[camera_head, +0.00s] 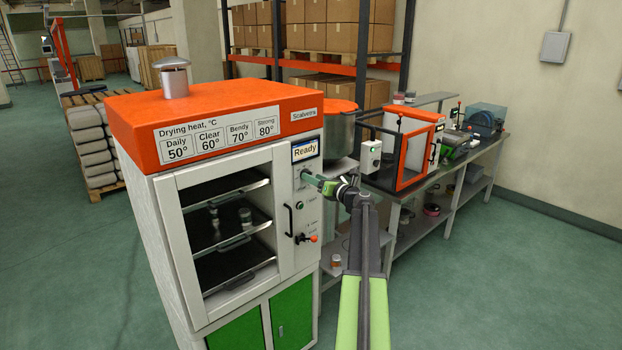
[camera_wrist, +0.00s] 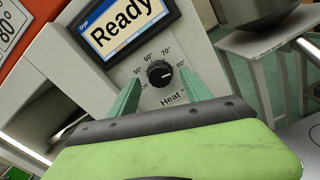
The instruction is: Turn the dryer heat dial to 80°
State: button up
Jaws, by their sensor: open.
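The dryer (camera_head: 225,135) is a white cabinet with an orange top and a glass door. In the wrist view its black heat dial (camera_wrist: 158,73) sits below the display (camera_wrist: 125,22), with marks 50° to 80° around it and "Heat" beneath. I cannot tell surely which mark the dial points to. The display reads "Ready". My gripper (camera_wrist: 159,72) is open, with one green finger on each side of the dial; contact is not clear.
A door handle (camera_head: 290,220) and a red-tipped lever (camera_head: 306,238) are on the dryer front, left of and below my gripper. A bench (camera_head: 455,165) with an orange-framed machine (camera_head: 400,150) stands to the right. Open floor lies at front right.

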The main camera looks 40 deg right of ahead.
jog(key=s+a, duration=0.1)
jog(key=s, duration=1.4)
jog(key=shift+s, duration=0.25)
jog(key=shift+a, duration=0.1)
jog(key=w+a+f+n+g+y, duration=0.2)
jog(key=w+a+f+n+g, duration=0.3)
jog(key=a, duration=0.7)
jog(key=w+a+f+n+g+y, duration=0.1)
jog(key=w+a+f+n+y, duration=0.25)
jog(key=a+n, duration=0.55)
jog(key=w+a+f+n+g+y, duration=0.15)
jog(key=w+a+f+n, duration=0.3)
jog(key=a, duration=0.95)
jog(key=s+a+f+n+g+h, duration=0.2)
jog(key=s+a+f+n+g, duration=0.1)
jog(key=a+n, duration=0.4)
jog(key=s+a+f+n+g+h, duration=0.2)
jog(key=s+a+f+n+g, duration=0.2)
jog(key=a, duration=0.7)
jog(key=s+a+f+n+g+h, duration=0.1)
jog(key=s+a+f+n+g, duration=0.2)
jog(key=s+a+n, duration=0.3)
jog(key=a+n, duration=0.3)
jog(key=n, duration=0.2)
jog(key=shift+s+a+f+h, duration=0.3)
jog(key=shift+a+f+h, duration=0.05)
jog(key=shift+a+h, duration=0.05)
jog(key=shift+n+g, duration=0.25)
